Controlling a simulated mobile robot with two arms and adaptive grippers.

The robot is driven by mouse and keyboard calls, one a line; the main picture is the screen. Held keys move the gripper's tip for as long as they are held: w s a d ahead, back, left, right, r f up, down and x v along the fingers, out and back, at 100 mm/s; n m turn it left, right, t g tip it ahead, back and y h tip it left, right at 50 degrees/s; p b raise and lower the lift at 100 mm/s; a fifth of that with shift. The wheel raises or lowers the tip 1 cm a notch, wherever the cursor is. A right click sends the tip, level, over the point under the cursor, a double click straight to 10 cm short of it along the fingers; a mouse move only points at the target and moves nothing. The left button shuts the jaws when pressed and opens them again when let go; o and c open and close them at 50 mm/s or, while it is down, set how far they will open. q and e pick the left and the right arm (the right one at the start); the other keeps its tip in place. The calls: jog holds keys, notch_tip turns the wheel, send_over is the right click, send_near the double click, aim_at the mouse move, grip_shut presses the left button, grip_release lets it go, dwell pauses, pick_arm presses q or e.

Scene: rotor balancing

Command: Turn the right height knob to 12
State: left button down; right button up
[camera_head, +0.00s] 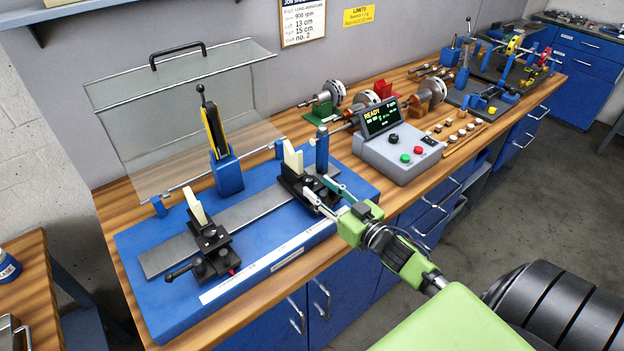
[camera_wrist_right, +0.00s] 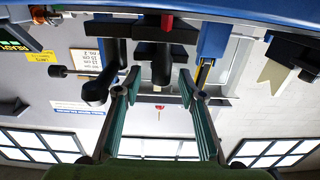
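The right support (camera_head: 296,184) is a black carriage with a cream V-shaped rest, on the rail of the blue balancing machine (camera_head: 185,308). My right gripper (camera_head: 316,187) is at the front of this support, its two teal fingers spread apart. In the right wrist view, upside down, a black knob (camera_wrist_right: 161,66) shows between and just beyond the open fingertips (camera_wrist_right: 160,82). A black lever handle (camera_wrist_right: 95,92) is beside the left finger. I cannot tell whether a finger touches the knob. No knob scale is readable. My left gripper is not in view.
The left support (camera_head: 208,248) stands on the same rail (camera_head: 165,258). A clear guard (camera_head: 180,120) with a black handle is raised behind. A grey control box (camera_head: 400,150) reading READY is at the right. Rotors (camera_head: 337,91) stand farther back. A card (camera_head: 303,22) hangs on the wall.

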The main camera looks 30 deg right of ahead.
aim_at(312, 182)
jog(key=shift+w+a, duration=0.2)
jog(key=shift+w, duration=1.8)
jog(key=shift+p, duration=0.3)
grip_shut()
